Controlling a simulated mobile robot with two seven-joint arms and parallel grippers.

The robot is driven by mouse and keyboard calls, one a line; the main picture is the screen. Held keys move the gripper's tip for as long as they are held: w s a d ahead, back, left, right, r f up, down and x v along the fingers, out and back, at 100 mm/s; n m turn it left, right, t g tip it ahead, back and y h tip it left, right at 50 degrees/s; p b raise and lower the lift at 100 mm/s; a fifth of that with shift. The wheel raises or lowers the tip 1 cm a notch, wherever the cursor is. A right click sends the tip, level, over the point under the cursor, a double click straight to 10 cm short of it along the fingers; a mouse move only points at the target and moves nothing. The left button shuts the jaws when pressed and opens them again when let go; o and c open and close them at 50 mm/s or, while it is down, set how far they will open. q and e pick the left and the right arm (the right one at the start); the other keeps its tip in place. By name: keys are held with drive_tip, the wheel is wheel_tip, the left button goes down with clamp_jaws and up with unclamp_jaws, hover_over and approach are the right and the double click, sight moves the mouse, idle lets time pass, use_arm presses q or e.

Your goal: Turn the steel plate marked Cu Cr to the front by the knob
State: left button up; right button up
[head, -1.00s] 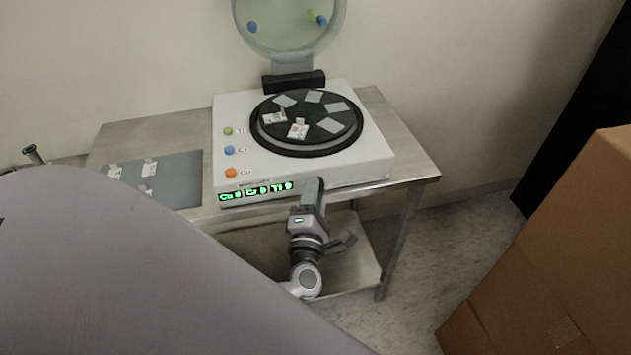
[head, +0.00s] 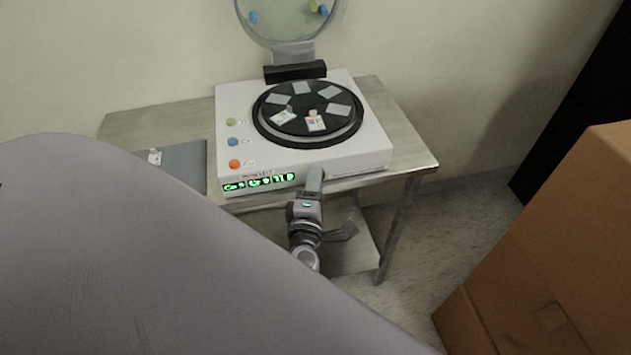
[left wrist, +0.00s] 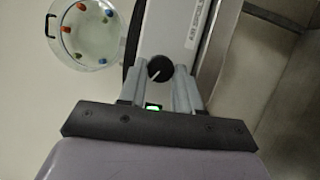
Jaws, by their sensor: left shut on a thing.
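The white machine (head: 345,160) stands on the steel table, with a dark round turntable (head: 300,108) on top. Several grey plates lie in a ring on it. Two bear pale labels: one at the front left (head: 284,117) and one at the front, slightly right of the middle (head: 315,123). The label print is too small to read, so I cannot tell which is Cu Cr. My left gripper (head: 315,180) is at the machine's front face, shut on the black knob (left wrist: 160,69), which shows between its fingers in the left wrist view. The head view hides the knob. My right gripper is not in view.
The round glass lid (head: 290,20) stands raised behind the machine. Coloured buttons (head: 233,142) and a green display (head: 258,182) are on the machine's left and front. A grey mat (head: 185,163) with a labelled plate lies at left. Cardboard boxes (head: 560,240) stand at right.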

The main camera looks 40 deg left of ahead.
use_arm(q)
drive_tip(key=o, duration=1)
drive_tip(key=shift+o, duration=0.2)
